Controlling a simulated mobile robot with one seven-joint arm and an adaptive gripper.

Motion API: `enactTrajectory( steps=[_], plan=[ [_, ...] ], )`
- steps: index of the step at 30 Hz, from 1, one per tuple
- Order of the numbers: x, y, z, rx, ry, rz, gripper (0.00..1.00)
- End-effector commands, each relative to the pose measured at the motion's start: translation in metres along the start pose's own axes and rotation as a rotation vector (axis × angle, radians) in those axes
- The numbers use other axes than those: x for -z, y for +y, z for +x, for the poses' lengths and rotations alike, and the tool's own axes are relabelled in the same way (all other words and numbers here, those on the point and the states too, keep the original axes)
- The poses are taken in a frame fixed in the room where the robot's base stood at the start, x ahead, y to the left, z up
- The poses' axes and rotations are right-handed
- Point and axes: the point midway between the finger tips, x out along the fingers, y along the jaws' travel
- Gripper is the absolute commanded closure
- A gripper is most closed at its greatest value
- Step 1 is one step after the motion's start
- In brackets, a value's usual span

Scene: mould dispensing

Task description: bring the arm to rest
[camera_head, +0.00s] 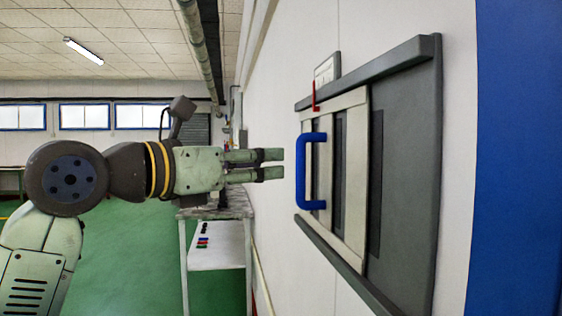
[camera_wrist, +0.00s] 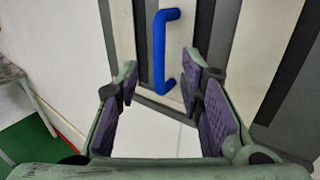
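My gripper (camera_head: 275,164) is open and empty, pointing at the wall panel in the head view. In the wrist view my gripper (camera_wrist: 160,82) shows its two purple-padded fingers spread apart. A blue handle (camera_head: 302,171) stands on a pale sliding panel (camera_head: 355,180) just beyond the fingertips, with a gap between them in the head view. The blue handle (camera_wrist: 159,50) also shows in the wrist view, ahead of and between the fingers, not gripped. My arm is stretched out level from the left.
The panel runs between grey rails (camera_head: 375,70) on a white wall (camera_head: 400,20). A red pointer (camera_head: 315,97) sits by a small white scale (camera_head: 327,69). A table (camera_head: 215,211) with small coloured items on its lower shelf stands behind my gripper. Green floor (camera_head: 130,260) is open at left.

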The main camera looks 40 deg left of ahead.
Motion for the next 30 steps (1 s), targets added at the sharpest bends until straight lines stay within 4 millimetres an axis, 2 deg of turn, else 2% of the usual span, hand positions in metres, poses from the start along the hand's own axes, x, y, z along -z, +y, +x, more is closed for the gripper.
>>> enactTrajectory(
  steps=[3, 6, 24, 27, 29, 30],
  plan=[
    [0.0, 0.0, -0.013, -0.001, -0.001, 0.0, 0.65],
    [0.0, 0.0, -0.018, 0.0, 0.0, 0.0, 0.65],
    [0.0, 0.0, -0.019, 0.0, 0.0, 0.001, 0.65],
    [-0.005, -0.015, -0.016, 0.057, -0.052, -0.008, 0.65],
    [-0.013, -0.034, -0.015, 0.133, -0.119, -0.022, 0.65],
    [-0.02, -0.052, -0.016, 0.203, -0.183, -0.038, 0.65]
  ],
)
